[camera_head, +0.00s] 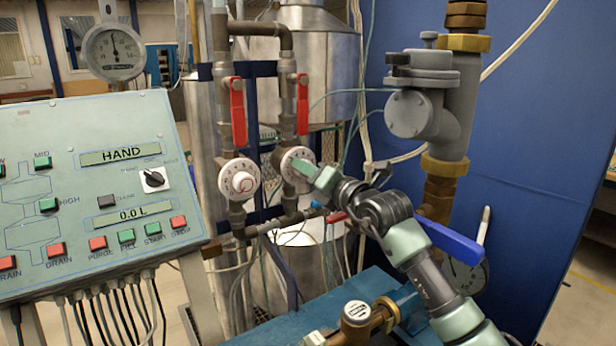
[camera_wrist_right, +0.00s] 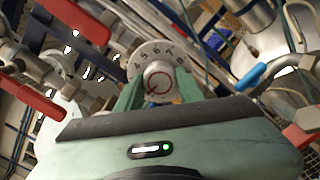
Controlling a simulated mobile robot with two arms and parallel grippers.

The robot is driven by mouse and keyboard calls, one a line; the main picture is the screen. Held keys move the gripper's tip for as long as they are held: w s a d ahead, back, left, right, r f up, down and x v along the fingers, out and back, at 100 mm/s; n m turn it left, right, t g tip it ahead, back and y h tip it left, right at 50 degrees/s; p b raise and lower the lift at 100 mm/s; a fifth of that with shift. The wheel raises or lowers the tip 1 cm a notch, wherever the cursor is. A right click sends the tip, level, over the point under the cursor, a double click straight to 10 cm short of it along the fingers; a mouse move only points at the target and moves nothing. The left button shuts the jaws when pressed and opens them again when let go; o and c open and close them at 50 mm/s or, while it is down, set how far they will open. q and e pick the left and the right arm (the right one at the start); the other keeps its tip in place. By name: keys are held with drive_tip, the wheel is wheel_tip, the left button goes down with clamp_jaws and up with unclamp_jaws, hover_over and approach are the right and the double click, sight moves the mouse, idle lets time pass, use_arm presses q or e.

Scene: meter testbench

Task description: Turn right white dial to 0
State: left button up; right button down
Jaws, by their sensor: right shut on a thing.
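The right white dial (camera_head: 290,158) sits on the right vertical pipe, below a red lever. My right gripper (camera_head: 307,171) reaches it from the lower right and covers part of its face. In the right wrist view, the dial (camera_wrist_right: 157,58) shows a numbered rim, with 5, 6 and 7 or so readable. Its centre knob (camera_wrist_right: 158,82) with a red mark lies between the two green fingers of my right gripper (camera_wrist_right: 158,88), which are shut on it. The dial's full setting is hidden. My left gripper is not in view.
The left white dial (camera_head: 239,180) sits close beside on the left pipe. Two red levers (camera_head: 239,112) (camera_head: 302,104) hang above the dials. A control panel (camera_head: 92,190) stands at left. A blue lever (camera_head: 450,243) and grey valve (camera_head: 420,110) are at right, near my arm.

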drive_tip(key=shift+f+n+b, duration=0.15)
drive_tip(key=shift+n+b, duration=4.7)
drive_tip(key=shift+n, duration=0.45)
drive_tip(key=c, duration=0.9)
unclamp_jaws()
drive_tip(key=shift+d, duration=0.1)
